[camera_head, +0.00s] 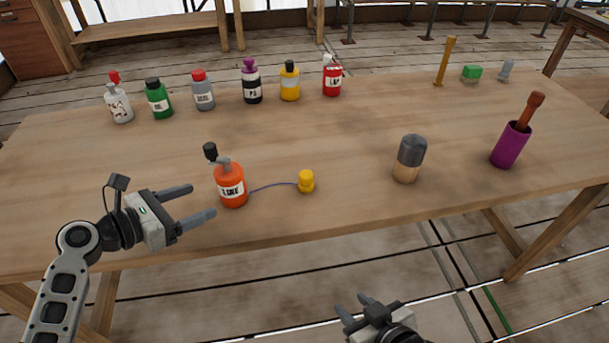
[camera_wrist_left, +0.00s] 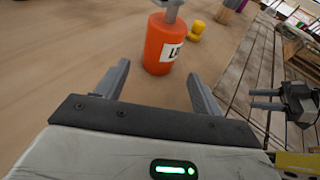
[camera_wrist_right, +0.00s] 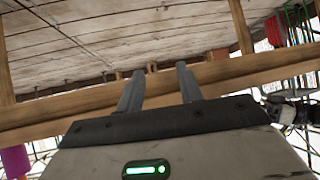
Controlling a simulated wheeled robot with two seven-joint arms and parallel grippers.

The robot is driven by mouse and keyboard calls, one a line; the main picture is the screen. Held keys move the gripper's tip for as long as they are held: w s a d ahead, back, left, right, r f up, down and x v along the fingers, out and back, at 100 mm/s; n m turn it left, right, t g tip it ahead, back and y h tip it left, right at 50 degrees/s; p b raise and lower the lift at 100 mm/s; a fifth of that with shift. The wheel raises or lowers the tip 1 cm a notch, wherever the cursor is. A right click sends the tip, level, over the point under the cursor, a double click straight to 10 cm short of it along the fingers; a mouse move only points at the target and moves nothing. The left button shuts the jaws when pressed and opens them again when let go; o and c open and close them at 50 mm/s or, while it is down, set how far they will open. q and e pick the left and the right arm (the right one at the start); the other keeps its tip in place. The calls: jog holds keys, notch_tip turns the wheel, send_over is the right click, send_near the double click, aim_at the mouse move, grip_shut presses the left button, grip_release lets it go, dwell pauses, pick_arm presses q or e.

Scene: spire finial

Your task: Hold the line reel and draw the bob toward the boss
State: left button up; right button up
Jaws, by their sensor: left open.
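The line reel (camera_head: 232,190) is an orange bottle-shaped body with a white label and a dark-topped grey neck, upright near the table's front edge. A thin purple line runs from it to the small yellow bob (camera_head: 306,182) on its right. My left gripper (camera_head: 203,201) is open just left of the reel. In the left wrist view the reel (camera_wrist_left: 160,50) stands just beyond and between the open fingertips, with the bob (camera_wrist_left: 196,31) behind it. My right gripper (camera_head: 351,302) is open and empty, in front of the table's edge. I cannot tell for sure which thing is the boss.
A grey-topped tan cylinder (camera_head: 409,160) stands right of the bob. A purple holder (camera_head: 509,147) with a brown-handled tool is farther right. Several bottles line the back left; a yellow post (camera_head: 445,62) and a green block (camera_head: 472,72) stand at back right. The table's middle is clear.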

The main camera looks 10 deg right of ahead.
aim_at(220, 193)
pick_arm(q)
jog(key=b+x, duration=0.2)
jog(key=x, duration=0.6)
jog(key=shift+w+d+f, duration=0.1)
jog(key=shift+d+f, duration=0.05)
jog(key=shift+d, duration=0.05)
jog(key=c, duration=0.6)
jog(key=shift+c, duration=0.2)
dwell(0.7)
